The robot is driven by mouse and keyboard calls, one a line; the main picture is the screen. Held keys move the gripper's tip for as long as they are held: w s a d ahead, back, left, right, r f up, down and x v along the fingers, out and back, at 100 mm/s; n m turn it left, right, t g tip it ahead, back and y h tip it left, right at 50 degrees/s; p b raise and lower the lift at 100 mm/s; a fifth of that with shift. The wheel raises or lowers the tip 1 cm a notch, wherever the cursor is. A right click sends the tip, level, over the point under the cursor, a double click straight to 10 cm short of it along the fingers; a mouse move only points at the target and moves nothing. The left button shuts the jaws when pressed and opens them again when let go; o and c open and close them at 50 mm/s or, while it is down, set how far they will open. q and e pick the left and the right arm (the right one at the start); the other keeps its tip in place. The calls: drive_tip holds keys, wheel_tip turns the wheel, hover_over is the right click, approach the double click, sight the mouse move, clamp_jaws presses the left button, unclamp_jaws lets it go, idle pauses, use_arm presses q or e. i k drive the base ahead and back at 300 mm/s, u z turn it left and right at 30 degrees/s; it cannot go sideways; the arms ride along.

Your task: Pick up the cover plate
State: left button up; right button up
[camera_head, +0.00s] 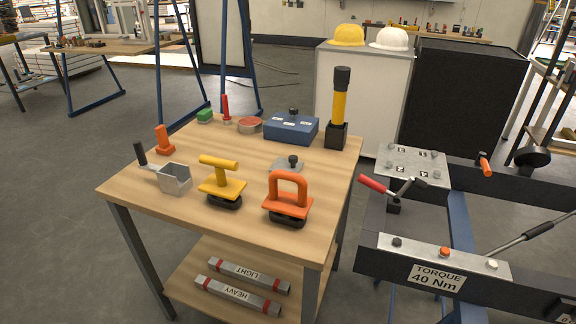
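A small flat grey metal plate with a black knob (287,164) lies on the wooden table (235,157), behind the orange-handled tool; it looks like the cover plate. A larger grey plate with several black-and-white markers (412,165) sits on the dark frame to the right of the table. From this view I cannot tell for certain which of them is the cover plate. Neither of my grippers is in view.
Near the small plate stand an orange-handled tool (288,198), a yellow-handled tool (222,182), a blue box (291,129) and a tall yellow-black tool (340,108). A red-handled lever (378,186) stands by the frame (440,271).

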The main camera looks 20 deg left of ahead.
sight(293, 164)
drive_tip(key=k, duration=0.5)
drive_tip(key=u, duration=1.55)
drive_tip(key=i, duration=1.05)
drive_tip(key=z, duration=2.5)
